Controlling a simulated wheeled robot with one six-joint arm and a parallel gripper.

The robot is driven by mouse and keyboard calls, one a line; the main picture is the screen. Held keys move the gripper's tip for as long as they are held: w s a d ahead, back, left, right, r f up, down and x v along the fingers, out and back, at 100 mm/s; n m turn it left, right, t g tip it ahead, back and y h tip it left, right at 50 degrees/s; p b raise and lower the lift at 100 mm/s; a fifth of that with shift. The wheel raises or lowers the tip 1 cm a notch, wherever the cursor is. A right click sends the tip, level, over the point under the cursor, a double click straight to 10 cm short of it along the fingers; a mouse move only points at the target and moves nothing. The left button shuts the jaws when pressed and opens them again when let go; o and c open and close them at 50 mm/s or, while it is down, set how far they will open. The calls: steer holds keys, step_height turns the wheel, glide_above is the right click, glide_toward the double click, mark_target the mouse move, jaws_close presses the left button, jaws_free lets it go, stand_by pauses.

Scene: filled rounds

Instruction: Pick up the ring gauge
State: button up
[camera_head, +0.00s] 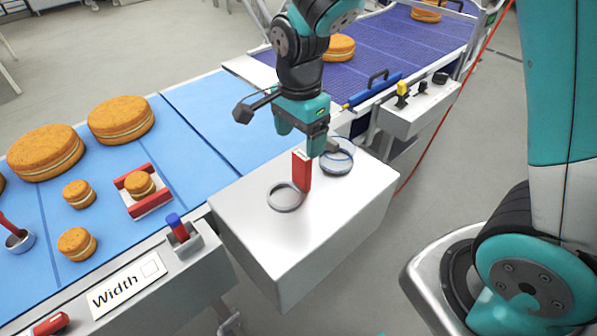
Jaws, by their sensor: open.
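The ring gauge has a thin grey ring (285,197) lying on the white block's top and a red upright handle (302,174) at the ring's right side. My gripper (301,138), teal and dark, points down just above and behind the handle's top. Its jaws are open and hold nothing. The handle is in full view in front of the right finger; I cannot tell whether they touch.
A blue conveyor (215,115) with several round filled cakes runs behind. A control box (418,110) stands at right.

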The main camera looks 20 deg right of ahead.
mark_target(299, 157)
step_height(299, 157, down, 8)
steer(key=shift+a+r+p, duration=0.1)
steer(key=shift+r+p, duration=0.15)
steer(key=shift+p, duration=0.7)
steer(key=c, duration=1)
